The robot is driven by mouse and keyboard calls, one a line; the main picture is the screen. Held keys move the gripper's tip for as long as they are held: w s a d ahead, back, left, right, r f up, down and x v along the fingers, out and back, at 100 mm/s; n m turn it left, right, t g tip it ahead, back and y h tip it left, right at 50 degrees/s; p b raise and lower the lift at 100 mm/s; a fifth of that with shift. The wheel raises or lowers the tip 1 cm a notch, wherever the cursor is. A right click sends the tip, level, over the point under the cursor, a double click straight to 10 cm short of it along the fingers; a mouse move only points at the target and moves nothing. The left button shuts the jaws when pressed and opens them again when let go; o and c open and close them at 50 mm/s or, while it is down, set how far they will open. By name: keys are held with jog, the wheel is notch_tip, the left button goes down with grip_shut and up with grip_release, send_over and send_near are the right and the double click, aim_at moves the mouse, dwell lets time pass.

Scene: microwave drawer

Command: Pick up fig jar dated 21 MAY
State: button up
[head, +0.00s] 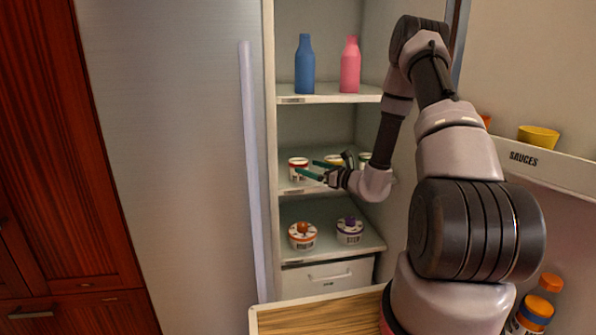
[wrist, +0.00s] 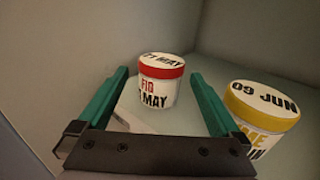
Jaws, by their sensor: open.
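The fig jar (wrist: 158,82) is white with a red-rimmed lid; its lid and label show a MAY date, the label reading FIG. In the wrist view it stands upright between and beyond the fingertips of my gripper (wrist: 160,95). In the head view the jar (head: 298,168) stands at the left of the middle fridge shelf. My gripper (head: 312,169) is open with green fingers, reaching in from the right toward the jar. Nothing is held between the fingers.
A yellow-lidded jar (wrist: 262,115) dated 09 JUN stands close to the right finger; it is partly cut off. Bottles stand on the shelf above (head: 330,98), and two jars sit on the shelf below (head: 335,256). The fridge wall is close on the left.

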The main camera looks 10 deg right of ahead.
aim_at(292, 161)
jog(key=x, duration=0.9)
jog(key=shift+w+f, duration=0.1)
jog(key=shift+w, duration=0.05)
jog(key=c, duration=1.3)
